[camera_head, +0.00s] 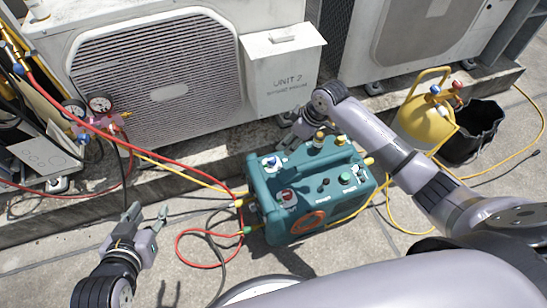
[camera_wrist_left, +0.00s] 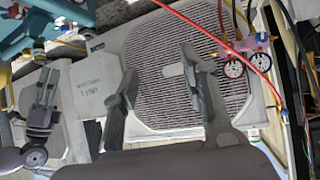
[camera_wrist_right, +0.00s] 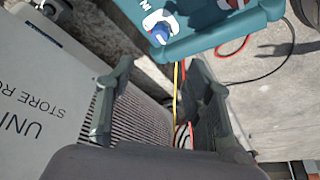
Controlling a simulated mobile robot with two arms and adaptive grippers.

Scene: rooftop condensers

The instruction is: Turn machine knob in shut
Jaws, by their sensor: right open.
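The teal machine (camera_head: 335,208) stands on the ground in the middle of the head view. A blue knob on a white plate (camera_head: 270,161) is on its left top; it also shows at the top of the right wrist view (camera_wrist_right: 161,33). A red-and-white knob (camera_head: 288,195) is nearer the front. My right gripper (camera_head: 288,135) is behind the machine, partly hidden by its own arm. In the right wrist view its fingers (camera_wrist_right: 158,95) are apart and empty, clear of the blue knob. My left gripper (camera_head: 148,226) is open and empty, left of the machine.
Condenser units (camera_head: 155,80) stand behind on a concrete ledge. Red and yellow hoses (camera_head: 185,262) run to the machine's left side. A gauge manifold (camera_head: 100,105) is at the left. A yellow cylinder (camera_head: 425,122) and a black bucket (camera_head: 480,135) stand at the right.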

